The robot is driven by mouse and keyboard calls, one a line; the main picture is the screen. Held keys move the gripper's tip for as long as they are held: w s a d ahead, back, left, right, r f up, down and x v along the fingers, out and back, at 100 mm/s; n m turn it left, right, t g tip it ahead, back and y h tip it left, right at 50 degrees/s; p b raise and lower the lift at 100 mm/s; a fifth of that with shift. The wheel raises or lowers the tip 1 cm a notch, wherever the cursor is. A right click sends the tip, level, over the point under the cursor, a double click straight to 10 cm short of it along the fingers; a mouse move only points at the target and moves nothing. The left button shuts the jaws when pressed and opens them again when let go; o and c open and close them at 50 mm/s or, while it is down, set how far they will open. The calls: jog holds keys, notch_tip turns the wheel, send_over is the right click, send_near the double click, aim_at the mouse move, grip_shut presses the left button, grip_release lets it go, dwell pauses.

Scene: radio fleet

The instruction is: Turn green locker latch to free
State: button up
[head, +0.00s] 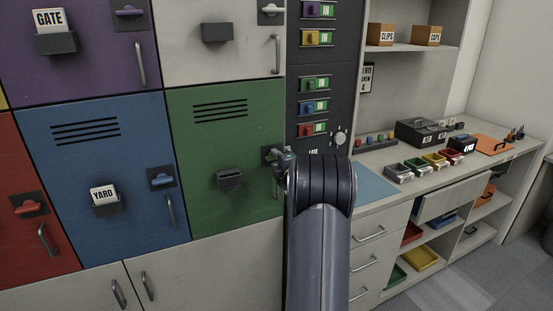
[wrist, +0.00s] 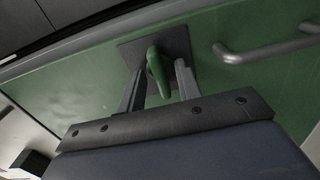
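The green locker door (head: 205,150) stands at middle left in the head view, with a slotted vent and an empty dark card holder (head: 230,180). Its latch sits on a dark square plate (head: 268,153) at the door's right side, largely hidden there by my gripper and arm. In the wrist view the green latch handle (wrist: 158,70) stands out from its dark plate (wrist: 176,42). My gripper (wrist: 159,80) has its two fingers apart, one on each side of the handle. Narrow gaps show beside the handle; I cannot tell whether a fingertip touches it.
A grey bar handle (wrist: 265,50) is close to the latch in the wrist view. A dark panel with coloured tags (head: 314,107) and a knob (head: 340,138) stands right of the green locker. The counter (head: 470,165) holds small bins and boxes. Blue locker (head: 95,200) is left.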

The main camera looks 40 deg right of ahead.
jog(key=shift+c, duration=0.3)
grip_shut()
jog(key=shift+m, duration=0.4)
jog(key=m, duration=0.3)
jog(key=shift+b, duration=0.4)
jog(key=m+p, duration=0.2)
jog(key=m, duration=0.8)
jog(key=shift+m+p, duration=0.75)
jog(key=shift+m, duration=1.45)
